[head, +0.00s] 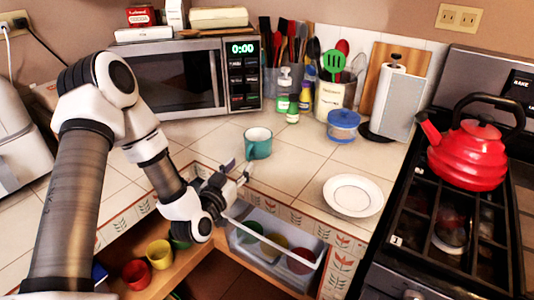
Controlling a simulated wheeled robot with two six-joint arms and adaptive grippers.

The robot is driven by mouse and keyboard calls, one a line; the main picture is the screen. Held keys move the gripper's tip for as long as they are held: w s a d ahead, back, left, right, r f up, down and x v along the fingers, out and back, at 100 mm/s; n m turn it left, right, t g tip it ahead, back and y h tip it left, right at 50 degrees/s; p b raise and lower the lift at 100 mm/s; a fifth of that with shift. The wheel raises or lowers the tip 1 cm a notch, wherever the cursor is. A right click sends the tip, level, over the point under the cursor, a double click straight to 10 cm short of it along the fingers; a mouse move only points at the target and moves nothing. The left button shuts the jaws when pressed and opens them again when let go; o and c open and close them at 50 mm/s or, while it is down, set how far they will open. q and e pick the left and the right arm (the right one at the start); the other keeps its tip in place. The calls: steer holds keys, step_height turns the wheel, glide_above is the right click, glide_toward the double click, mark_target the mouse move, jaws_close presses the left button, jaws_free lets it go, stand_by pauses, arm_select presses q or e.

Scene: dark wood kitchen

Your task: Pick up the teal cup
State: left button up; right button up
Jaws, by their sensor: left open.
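The teal cup (258,145) stands upright on the tiled counter, in front of the microwave. Its handle side faces left, toward my gripper. My left gripper (243,172) is open, just in front of and slightly left of the cup, near the counter's front edge. Its fingers point toward the cup, and nothing shows between them. I cannot tell whether a fingertip touches the cup. My right gripper is not in view.
A white plate (352,195) lies to the right on the counter. Below the edge, an open drawer (318,252) holds several colored cups. The microwave (180,80) stands behind. A red kettle (468,153) sits on the stove at right. Bare tiles lie between cup and plate.

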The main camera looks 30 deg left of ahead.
mark_target(246, 152)
arm_select(q)
steer(key=shift+w+a+r, duration=0.15)
steer(key=shift+a+r, duration=0.3)
steer(key=w, duration=0.2)
steer(key=w+p, duration=0.1)
steer(key=w, duration=0.3)
steer(key=shift+w+a+r, duration=0.2)
steer(key=shift+w+a, duration=0.1)
steer(key=shift+w, duration=0.05)
steer(key=shift+w+f, duration=0.1)
steer(key=shift+w, duration=0.1)
jaws_close()
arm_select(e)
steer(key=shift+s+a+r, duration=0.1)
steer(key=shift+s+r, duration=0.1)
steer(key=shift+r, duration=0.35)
